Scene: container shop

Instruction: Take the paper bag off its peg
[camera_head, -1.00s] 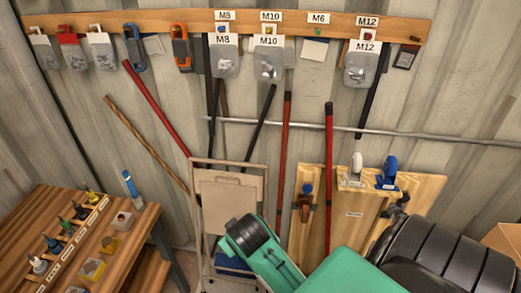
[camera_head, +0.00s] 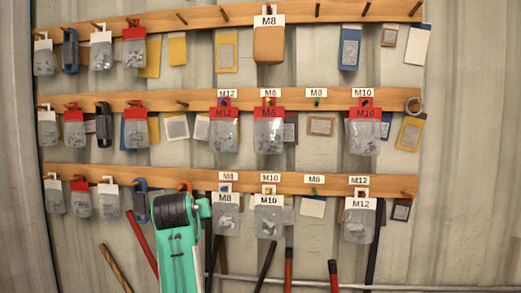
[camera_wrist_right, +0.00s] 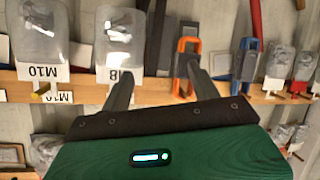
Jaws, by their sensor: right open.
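The brown paper bag (camera_head: 268,45) hangs from the top rail under a white M8 card, near the middle of the head view. It is not visible in the right wrist view. My right arm rises from the bottom of the head view, well below and left of the bag, and hides its own fingers there. In the right wrist view my right gripper (camera_wrist_right: 160,64) is open and empty. Its fingers are before the lowest rail, between a clear M8 packet (camera_wrist_right: 121,40) and an orange carabiner (camera_wrist_right: 187,62). My left gripper is not in view.
Three wooden rails cross the wall; the middle rail (camera_head: 310,98) and lowest rail (camera_head: 325,184) carry many packets. A blue packet (camera_head: 349,50) hangs right of the bag and a yellow-edged card (camera_head: 227,52) left of it. Long-handled tools stand below.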

